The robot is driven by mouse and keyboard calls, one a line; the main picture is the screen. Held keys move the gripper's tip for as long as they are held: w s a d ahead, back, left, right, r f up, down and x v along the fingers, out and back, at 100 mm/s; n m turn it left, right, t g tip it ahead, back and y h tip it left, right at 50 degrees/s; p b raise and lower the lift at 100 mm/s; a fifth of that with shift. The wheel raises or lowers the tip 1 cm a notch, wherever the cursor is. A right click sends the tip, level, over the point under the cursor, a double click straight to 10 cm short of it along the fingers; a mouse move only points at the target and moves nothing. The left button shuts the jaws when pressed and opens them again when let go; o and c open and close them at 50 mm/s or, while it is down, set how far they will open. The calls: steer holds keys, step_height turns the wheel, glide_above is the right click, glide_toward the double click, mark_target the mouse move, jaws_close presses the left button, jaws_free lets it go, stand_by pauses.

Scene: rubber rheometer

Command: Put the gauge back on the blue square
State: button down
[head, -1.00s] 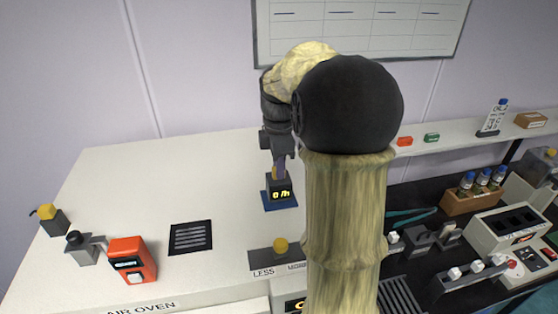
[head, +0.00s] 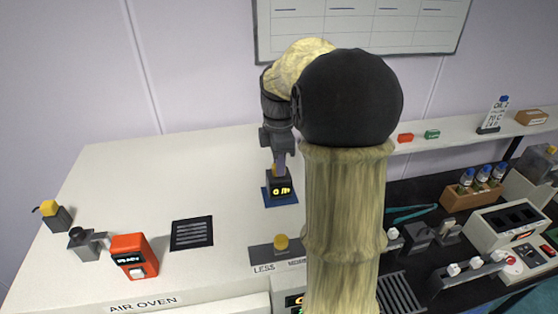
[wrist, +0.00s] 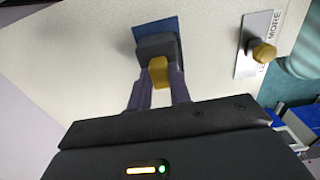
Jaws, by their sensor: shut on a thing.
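My gripper (wrist: 158,78) is shut on the gauge's yellow knob, with one finger on each side. In the head view my gripper (head: 279,165) points down over the gauge. I cannot tell whether the gauge touches the square.
A grey plate with a yellow knob (head: 281,242) lies in front of the square. A black vent (head: 191,233), a red device (head: 133,256) and a yellow-topped block (head: 52,216) stand to the left. The oven top (head: 130,180) behind them is clear.

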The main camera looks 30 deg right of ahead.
steer(key=shift+f, duration=0.1)
steer(key=shift+f+b, duration=0.35)
steer(key=shift+f, duration=0.15)
steer(key=c, duration=1.2)
jaws_free()
